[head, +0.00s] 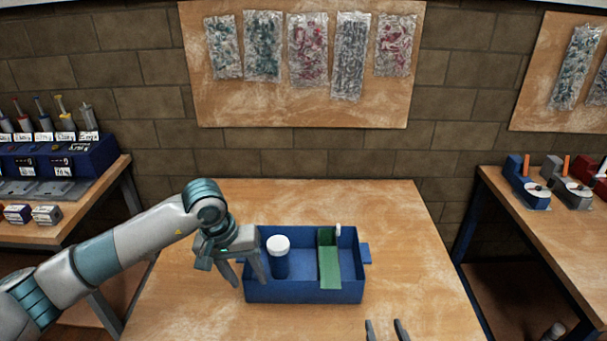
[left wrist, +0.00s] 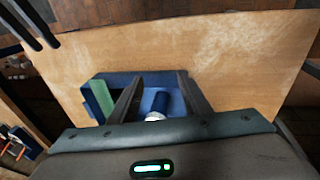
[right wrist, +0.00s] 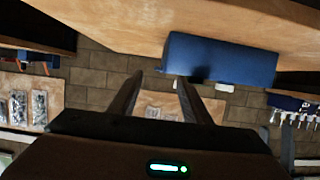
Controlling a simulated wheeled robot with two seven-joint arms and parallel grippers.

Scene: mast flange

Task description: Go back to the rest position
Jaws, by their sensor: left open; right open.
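My left gripper (head: 252,278) is open at the left end of a blue tray on the table. In the left wrist view its fingers (left wrist: 157,90) are spread, with a blue jar with a white lid (left wrist: 157,104) between them in the picture; I cannot tell whether they touch it. The jar (head: 279,262) stands upright in the tray's left part. My right gripper (head: 388,328) shows only its fingertips at the bottom edge of the head view, in front of the tray to the right. In the right wrist view its fingers (right wrist: 155,85) are apart and empty.
The blue tray (head: 305,292) sits mid-table and holds a green sloping piece (head: 329,265) and a small white object (head: 338,230). The wooden table (head: 410,235) is clear to its right. Side tables with tools (head: 60,155) and dispensers (head: 540,190) flank it.

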